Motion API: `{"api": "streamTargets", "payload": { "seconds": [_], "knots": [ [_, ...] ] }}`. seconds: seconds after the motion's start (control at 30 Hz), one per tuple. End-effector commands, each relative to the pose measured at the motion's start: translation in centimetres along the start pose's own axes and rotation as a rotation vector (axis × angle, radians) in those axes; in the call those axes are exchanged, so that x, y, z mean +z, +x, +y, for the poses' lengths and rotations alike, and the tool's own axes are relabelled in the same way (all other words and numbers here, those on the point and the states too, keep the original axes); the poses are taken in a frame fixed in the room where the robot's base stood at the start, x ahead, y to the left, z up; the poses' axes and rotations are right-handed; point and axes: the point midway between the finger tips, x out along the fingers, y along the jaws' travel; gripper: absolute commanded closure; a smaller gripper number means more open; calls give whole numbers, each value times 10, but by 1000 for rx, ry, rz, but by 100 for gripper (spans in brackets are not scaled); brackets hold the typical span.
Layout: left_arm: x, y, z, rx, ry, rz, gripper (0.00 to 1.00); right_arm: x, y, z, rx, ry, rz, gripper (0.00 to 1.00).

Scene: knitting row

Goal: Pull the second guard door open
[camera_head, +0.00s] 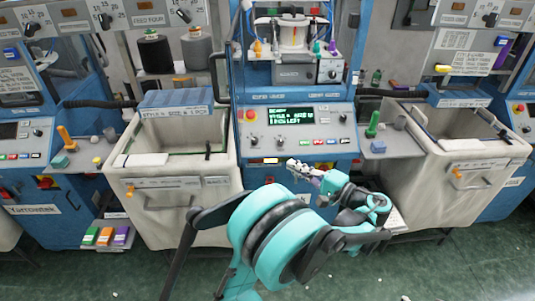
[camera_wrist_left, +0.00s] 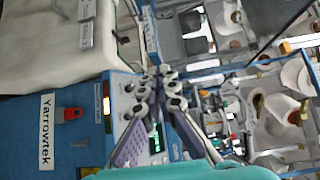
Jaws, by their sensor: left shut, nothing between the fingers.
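The middle knitting machine has a blue frame (camera_head: 240,50), with a lit upper bay holding a pale cone (camera_head: 293,38). A dark curved handle (camera_head: 214,68) stands at the left edge of this bay. I cannot make out clearly whether a clear guard door covers the bay. My left gripper (camera_head: 297,166) is in front of the machine, just below its control panel (camera_head: 295,130), away from the handle. Its grey fingers with purple parts are shut and empty; they also show in the left wrist view (camera_wrist_left: 160,74). My right gripper is not in view.
Cream fabric bins stand left (camera_head: 175,215) and right (camera_head: 430,165) of the middle machine. A side shelf (camera_head: 385,146) carries a green-handled tool (camera_head: 372,123). Colored boxes (camera_head: 105,236) sit low at the left. Green floor (camera_head: 460,265) is open in front.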

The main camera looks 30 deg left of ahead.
Motion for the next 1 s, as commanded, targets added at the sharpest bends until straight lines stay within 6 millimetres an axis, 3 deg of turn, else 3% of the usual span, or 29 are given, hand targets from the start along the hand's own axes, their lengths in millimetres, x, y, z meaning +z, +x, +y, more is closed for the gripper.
{"api": "streamTargets", "payload": {
  "seconds": [0.1, 0.23, 0.63, 0.8, 1.0],
  "knots": [
    [-1, 1, 0, -21, -2, -9, 100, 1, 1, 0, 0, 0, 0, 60],
    [0, 16, 0, -20, -2, -10, 100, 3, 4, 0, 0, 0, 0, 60],
    [1, 100, 0, -19, -2, -10, 100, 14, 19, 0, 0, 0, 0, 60],
    [19, 116, -1, -18, -2, -8, 100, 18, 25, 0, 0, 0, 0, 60],
    [28, 125, -2, -18, -2, -6, 100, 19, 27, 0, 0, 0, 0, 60]
  ]
}}
